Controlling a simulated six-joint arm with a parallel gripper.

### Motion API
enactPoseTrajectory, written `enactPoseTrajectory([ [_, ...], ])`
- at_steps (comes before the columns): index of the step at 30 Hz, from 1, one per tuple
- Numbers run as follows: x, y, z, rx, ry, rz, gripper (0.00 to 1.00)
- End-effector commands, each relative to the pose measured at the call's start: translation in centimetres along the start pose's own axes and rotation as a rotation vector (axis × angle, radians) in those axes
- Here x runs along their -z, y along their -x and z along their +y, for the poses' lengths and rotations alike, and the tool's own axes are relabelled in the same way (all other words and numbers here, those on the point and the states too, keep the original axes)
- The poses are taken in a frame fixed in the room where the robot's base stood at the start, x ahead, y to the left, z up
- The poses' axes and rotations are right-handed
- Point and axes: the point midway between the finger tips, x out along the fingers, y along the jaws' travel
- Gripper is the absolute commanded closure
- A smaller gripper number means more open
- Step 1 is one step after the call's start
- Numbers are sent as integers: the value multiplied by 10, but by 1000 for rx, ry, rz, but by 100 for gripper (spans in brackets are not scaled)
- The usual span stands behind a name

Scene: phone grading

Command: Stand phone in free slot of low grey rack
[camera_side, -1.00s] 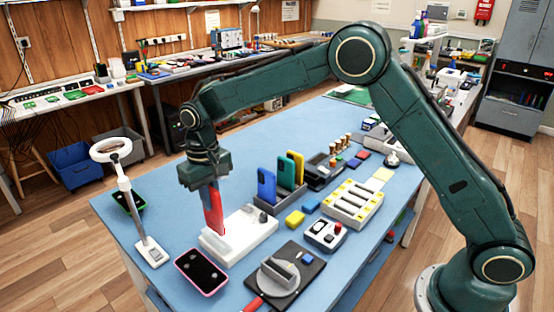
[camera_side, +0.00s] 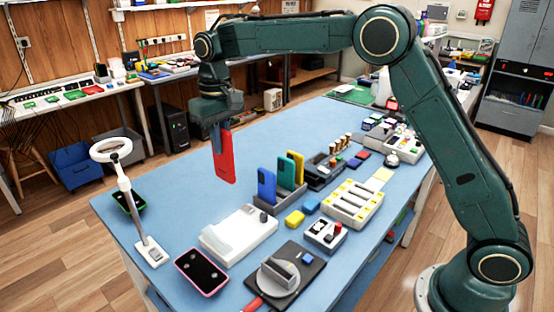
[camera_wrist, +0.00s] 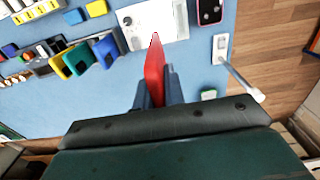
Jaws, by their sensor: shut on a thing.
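My gripper (camera_side: 219,136) is shut on a red phone (camera_side: 224,160) and holds it upright in the air, above the blue table and behind the white stand. In the wrist view the red phone (camera_wrist: 154,72) sits between the two fingers (camera_wrist: 156,88). The low grey rack (camera_side: 283,196) holds a blue phone (camera_side: 266,187), a green phone (camera_side: 285,172) and a yellow phone (camera_side: 297,168), all standing. It lies to the right of my gripper in the side view. Which of its slots is free cannot be told clearly.
A phone with a pink edge (camera_side: 202,272) lies flat near the front edge, and a magnifier lamp (camera_side: 130,195) stands at the left. A yellow block (camera_side: 295,218) and a white tray (camera_side: 352,204) lie right of the rack.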

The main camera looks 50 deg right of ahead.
Motion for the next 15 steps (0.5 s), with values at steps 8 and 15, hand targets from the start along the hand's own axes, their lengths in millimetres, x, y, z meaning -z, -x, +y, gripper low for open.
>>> enactPoseTrajectory([
  [8,13,0,93,0,-8,1,100],
  [15,12,0,157,0,-5,0,100],
])
